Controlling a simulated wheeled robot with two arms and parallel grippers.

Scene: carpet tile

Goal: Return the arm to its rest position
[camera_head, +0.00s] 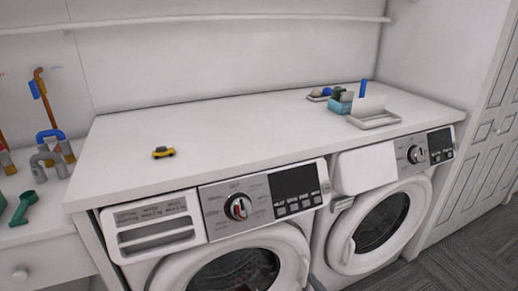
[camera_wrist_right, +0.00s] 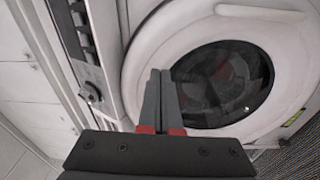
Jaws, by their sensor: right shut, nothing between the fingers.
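My right gripper (camera_wrist_right: 160,75) shows in the right wrist view. Its two grey fingers with red bases are together, shut with nothing between them. It points toward a white front-loading washer (camera_wrist_right: 202,28) with a round dark glass door. The fingertips overlap the left part of the door in the picture; I cannot tell the gap between them. I make out neither gripper in the head view. My left gripper is not in view.
In the head view, a white countertop (camera_head: 230,120) spans two washers. Colourful pipe pieces (camera_head: 50,150) stand at the left. Grey carpet (camera_head: 470,255) is open at the lower right.

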